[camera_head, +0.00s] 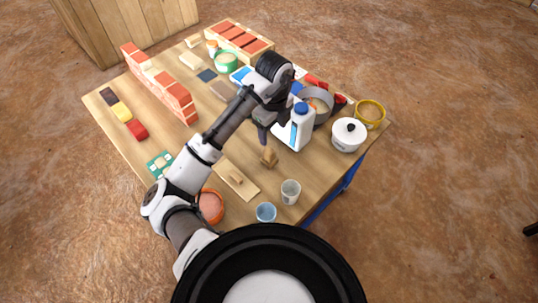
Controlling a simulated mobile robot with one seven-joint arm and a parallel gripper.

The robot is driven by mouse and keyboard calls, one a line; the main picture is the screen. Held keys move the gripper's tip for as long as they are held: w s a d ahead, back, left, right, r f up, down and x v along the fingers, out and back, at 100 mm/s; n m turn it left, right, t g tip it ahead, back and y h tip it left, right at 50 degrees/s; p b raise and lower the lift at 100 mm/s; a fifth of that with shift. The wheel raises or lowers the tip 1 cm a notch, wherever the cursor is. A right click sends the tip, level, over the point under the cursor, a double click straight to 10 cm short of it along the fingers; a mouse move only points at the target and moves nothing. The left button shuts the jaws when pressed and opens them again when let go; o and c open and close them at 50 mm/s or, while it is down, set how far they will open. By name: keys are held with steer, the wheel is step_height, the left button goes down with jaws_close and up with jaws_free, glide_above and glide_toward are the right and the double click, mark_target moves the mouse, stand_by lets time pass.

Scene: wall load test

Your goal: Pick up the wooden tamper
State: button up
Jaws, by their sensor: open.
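The wooden tamper appears to be the small brown wooden piece (268,157) standing on the table near its middle. My gripper (265,141) is dark and points down just above it. The jaws are open, and the fingertips are close to its top. I cannot tell whether they touch it or reach around it. The arm comes in from the lower left and passes over the table. The gripper and wrist hide part of the table behind them.
A white jug (301,128) stands close right of my gripper. A flat wooden float (236,179) lies to the lower left. Two cups (290,192) (266,212) stand near the front edge.

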mark_target(268, 150)
step_height(268, 150, down, 8)
steer(key=shift+a+f+b, duration=0.1)
steer(key=shift+f+b, duration=0.1)
steer(key=shift+b, duration=0.2)
steer(key=shift+a+f+p, duration=0.2)
steer(key=shift+f, duration=0.7)
steer(key=shift+a+f+p, duration=0.25)
steer(key=shift+f, duration=0.6)
steer(key=shift+a+f+p, duration=0.2)
steer(key=shift+f, duration=0.7)
steer(key=shift+c, duration=0.4)
steer(key=c, duration=1)
